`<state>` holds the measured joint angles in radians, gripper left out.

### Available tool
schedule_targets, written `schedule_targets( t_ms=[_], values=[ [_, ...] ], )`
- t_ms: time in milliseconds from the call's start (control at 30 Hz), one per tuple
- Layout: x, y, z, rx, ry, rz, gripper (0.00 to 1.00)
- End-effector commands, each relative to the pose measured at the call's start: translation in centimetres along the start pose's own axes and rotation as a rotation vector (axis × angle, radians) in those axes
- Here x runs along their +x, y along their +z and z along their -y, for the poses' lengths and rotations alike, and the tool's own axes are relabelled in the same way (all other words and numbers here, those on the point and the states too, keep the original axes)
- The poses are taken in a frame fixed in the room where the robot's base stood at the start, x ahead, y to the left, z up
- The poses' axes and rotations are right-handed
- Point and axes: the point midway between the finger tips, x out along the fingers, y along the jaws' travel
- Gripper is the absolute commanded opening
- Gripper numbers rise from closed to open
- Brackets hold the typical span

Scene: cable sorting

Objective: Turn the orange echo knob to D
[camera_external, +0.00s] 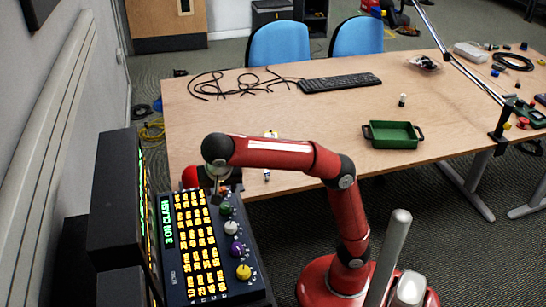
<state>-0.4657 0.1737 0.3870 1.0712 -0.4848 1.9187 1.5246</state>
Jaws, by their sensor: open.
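A dark control panel (188,292) stands at the lower left, with rows of lit yellow characters and a column of knobs along its right side. A green knob (225,209), a white knob (231,227), a purple knob (237,249) and a yellow knob (243,272) show in that column. A small orange patch shows at the column's far end beside my gripper; I cannot tell whether it is the orange echo knob. My gripper (216,197) points down at the panel's far end, open. Its fingertips are too small to tell whether they touch anything. Knob markings are unreadable.
A tall black unit (115,195) stands left of the panel. The wooden table (300,115) behind holds a keyboard (340,82), a black cable (225,84) and a green tray (392,134). A lamp arm (470,75) leans over its right side.

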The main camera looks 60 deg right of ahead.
Motion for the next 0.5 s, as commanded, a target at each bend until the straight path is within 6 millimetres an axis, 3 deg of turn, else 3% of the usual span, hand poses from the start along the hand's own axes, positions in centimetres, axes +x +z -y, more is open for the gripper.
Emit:
schedule_targets(
  t_ms=[267,500],
  values=[
    [-2.7,6.7,0.0,-0.007,-0.002,-0.001,0.50],
    [-3.3,8.2,0.0,-0.002,-0.001,-0.001,0.50]
  ],
)
